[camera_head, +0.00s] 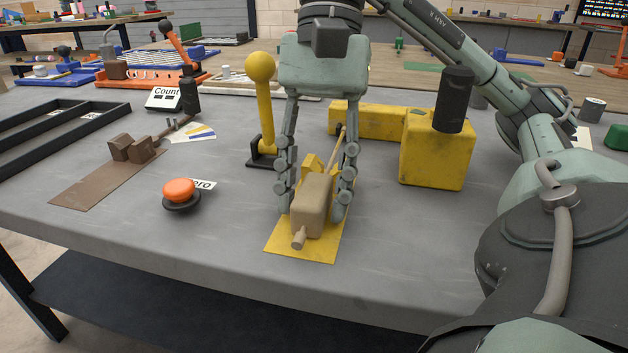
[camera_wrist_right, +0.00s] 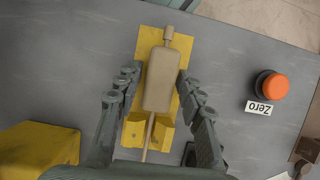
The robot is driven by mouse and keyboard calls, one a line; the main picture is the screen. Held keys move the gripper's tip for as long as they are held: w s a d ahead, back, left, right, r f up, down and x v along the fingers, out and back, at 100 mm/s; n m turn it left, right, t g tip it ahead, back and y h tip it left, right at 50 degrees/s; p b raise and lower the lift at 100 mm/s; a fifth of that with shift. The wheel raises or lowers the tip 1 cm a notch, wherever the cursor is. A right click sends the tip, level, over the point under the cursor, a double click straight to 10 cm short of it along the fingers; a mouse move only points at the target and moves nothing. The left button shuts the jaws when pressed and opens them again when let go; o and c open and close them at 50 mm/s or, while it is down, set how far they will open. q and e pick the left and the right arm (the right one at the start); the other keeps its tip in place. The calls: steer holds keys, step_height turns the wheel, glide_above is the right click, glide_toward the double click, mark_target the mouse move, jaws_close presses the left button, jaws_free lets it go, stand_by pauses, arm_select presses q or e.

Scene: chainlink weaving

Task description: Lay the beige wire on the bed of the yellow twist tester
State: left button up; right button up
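The beige wire (camera_head: 311,205) has a thick block-like middle and thin rod ends. It lies lengthwise over the yellow bed plate of the twist tester (camera_head: 285,246), with its far rod between two yellow upright jaws (camera_wrist_right: 161,133). The wire (camera_wrist_right: 160,80) also shows in the right wrist view, along the plate (camera_wrist_right: 186,48). My right gripper (camera_head: 312,208) points down with its fingers astride the block. It looks open, with a narrow gap on at least one side. Whether the block's underside touches the plate is hidden. My left gripper is not in view.
A yellow lever with a ball top (camera_head: 262,100) stands just behind the tester's left side. The tester's yellow body (camera_head: 436,155) stands to the right. An orange button (camera_head: 179,190) with a Zero label is at left. A brown plate with blocks (camera_head: 100,180) lies further left.

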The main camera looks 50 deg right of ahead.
steer(key=shift+o, duration=0.8)
steer(key=shift+v, duration=3.7)
